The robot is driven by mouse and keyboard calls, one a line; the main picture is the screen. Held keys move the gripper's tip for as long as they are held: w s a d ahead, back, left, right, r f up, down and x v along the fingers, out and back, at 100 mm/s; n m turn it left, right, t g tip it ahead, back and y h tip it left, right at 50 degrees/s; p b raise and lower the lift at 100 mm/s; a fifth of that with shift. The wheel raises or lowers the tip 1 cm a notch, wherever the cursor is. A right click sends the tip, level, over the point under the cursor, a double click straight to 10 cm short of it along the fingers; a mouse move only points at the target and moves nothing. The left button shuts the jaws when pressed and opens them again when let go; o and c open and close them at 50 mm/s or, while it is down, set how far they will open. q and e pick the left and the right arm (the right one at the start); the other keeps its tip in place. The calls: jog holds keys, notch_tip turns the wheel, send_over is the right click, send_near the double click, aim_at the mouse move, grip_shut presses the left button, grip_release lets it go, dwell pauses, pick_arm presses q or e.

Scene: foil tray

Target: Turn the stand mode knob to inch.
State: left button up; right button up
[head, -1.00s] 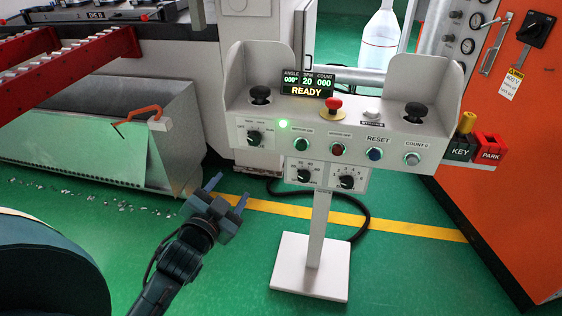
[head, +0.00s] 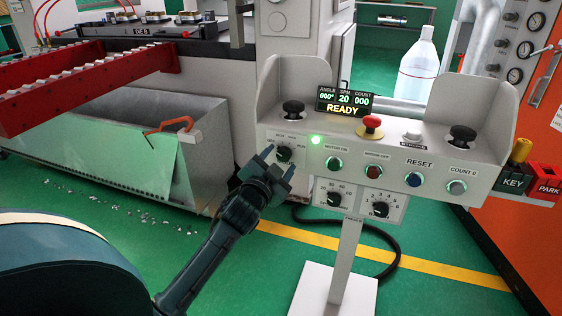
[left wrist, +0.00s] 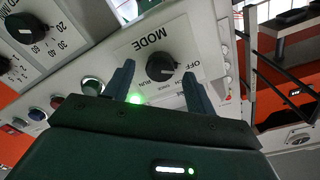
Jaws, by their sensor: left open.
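The control stand (head: 385,150) has a black mode knob (head: 284,155) at the left end of its front panel. In the left wrist view the knob (left wrist: 160,67) sits under the word MODE, with OFF printed on its right. My left gripper (head: 279,161) is open in front of the knob. In the left wrist view its fingers (left wrist: 158,72) lie on either side of the knob; contact cannot be told. My right gripper is not in view.
A black palm button (head: 293,108) stands above the mode knob, and a red emergency button (head: 372,124) is further right. Two lower knobs (head: 334,198) (head: 380,209) sit below the panel. A metal bin (head: 150,150) is at the left, and an orange cabinet (head: 530,240) at the right.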

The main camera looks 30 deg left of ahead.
pick_arm(q)
jog(key=shift+w+a, duration=0.2)
jog(key=shift+w, duration=0.65)
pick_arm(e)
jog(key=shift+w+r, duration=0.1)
pick_arm(q)
jog(key=shift+c, duration=0.3)
jog(key=c, duration=0.9)
jog(key=shift+c, duration=0.2)
